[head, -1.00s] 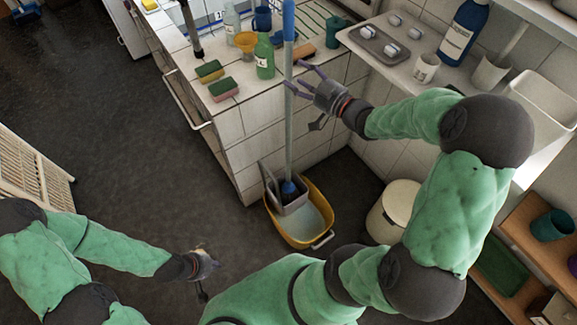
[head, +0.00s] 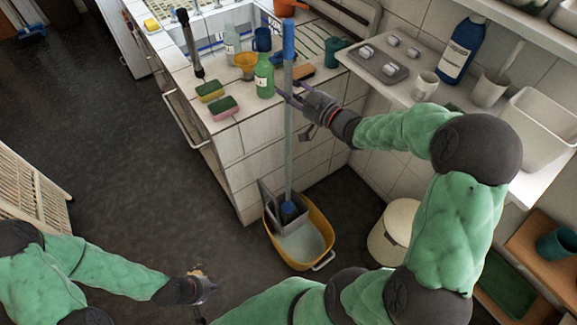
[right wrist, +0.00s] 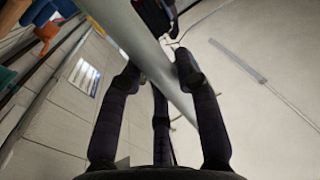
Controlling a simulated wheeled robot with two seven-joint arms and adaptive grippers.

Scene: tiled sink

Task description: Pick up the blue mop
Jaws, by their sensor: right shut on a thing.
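The blue mop (head: 288,130) stands nearly upright, with a blue grip at the top of its pale grey pole and its blue head end down in the grey wringer of a yellow bucket (head: 325,228). My right gripper (head: 286,96) is at the upper part of the pole, below the blue grip, and is shut on it. In the right wrist view the pole (right wrist: 145,45) runs diagonally between the fingers (right wrist: 158,75). My left gripper (head: 203,287) hangs low over the floor at the bottom, away from the mop; its fingers are too small to read.
The tiled sink counter (head: 180,70) behind the mop holds sponges (head: 224,107), a green bottle (head: 264,76) and cups. A cream bin (head: 393,230) stands right of the bucket.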

